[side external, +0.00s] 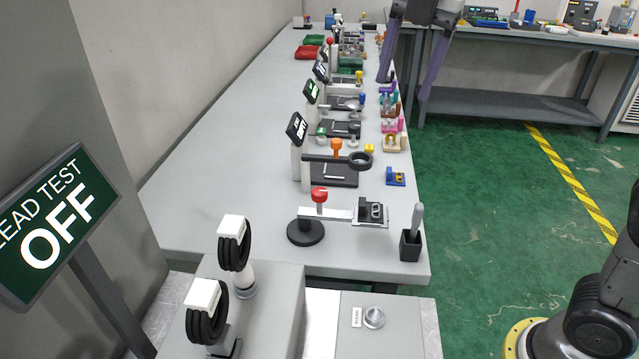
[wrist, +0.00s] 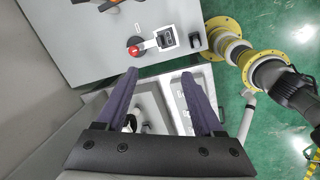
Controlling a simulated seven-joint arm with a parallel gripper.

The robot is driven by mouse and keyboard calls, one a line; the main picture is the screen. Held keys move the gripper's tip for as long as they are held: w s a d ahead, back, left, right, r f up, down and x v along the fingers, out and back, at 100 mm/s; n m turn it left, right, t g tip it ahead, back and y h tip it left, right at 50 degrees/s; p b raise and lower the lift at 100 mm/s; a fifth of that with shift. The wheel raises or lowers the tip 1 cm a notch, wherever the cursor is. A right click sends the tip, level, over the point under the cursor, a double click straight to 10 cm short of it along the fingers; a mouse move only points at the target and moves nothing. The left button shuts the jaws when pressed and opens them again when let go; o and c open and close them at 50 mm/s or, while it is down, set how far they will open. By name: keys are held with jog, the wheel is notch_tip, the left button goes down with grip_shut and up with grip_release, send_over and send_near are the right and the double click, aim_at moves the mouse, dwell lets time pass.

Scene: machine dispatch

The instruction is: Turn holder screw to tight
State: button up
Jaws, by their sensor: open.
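The holder (side external: 342,214) stands near the front end of the grey bench, with a round black base and a pale horizontal arm. A red knob (side external: 319,195), which looks like the holder screw, sits on top of that arm. It also shows in the wrist view (wrist: 134,50). A black block (side external: 374,211) with two round openings sits at the arm's right end. My gripper (side external: 404,91) is open, with two purple fingers, high in the side view and apart from the holder. In the wrist view, my gripper (wrist: 160,73) has nothing between its fingers. The screw's tightness cannot be told.
A black cup (side external: 410,246) with a grey handle stands right of the holder. Behind it is a stand with an orange knob (side external: 336,146) and a black ring. A sign (side external: 48,225) reads OFF at left. Black coils (side external: 207,318) stand in front. The bench's left side is clear.

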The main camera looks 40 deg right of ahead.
jog(key=w+a+f+n+g, duration=0.1)
jog(key=w+a+f, duration=0.1)
jog(key=w, duration=0.2)
jog(key=w+a+f+n, duration=0.1)
jog(key=w+a+f, duration=0.1)
jog(key=w+a, duration=0.15)
jog(key=g, duration=0.1)
send_over(319, 190)
notch_tip(319, 190, down, 6)
jog(key=shift+n, duration=0.3)
notch_tip(319, 190, down, 13)
jog(key=shift+s+r, duration=0.1)
grip_shut()
